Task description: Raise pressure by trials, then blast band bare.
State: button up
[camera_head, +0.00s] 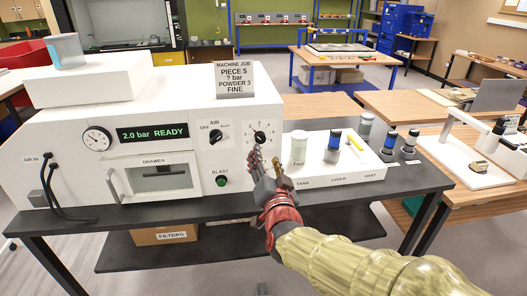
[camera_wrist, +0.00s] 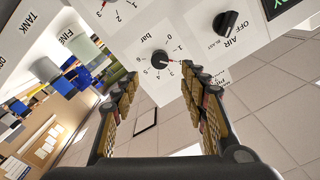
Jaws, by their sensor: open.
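The blasting machine (camera_head: 60,105) stands on a dark bench. Its green display (camera_head: 152,133) reads "2.0 bar READY", beside a round gauge (camera_head: 97,138). The pressure knob (camera_head: 260,136) is partly hidden by my gripper (camera_head: 265,168), which is just below it. No contact shows. The air knob (camera_head: 216,136) also shows in the wrist view (camera_wrist: 226,22). The green blast button (camera_head: 221,181) is below it. The drawer (camera_head: 158,178) looks shut; its contents are unclear.
A sign (camera_head: 235,79) reads "PIECE 5, ? bar, POWDER 3, FINE". A white powder station (camera_head: 315,172) at right holds a jar (camera_head: 298,147) and several blue-banded bottles. A wooden table (camera_head: 410,107) stands behind; a filters box (camera_head: 163,236) is under the bench.

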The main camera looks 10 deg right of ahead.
jog(key=shift+s, duration=0.95)
dwell(0.7)
grip_shut()
dwell(0.4)
dwell(1.3)
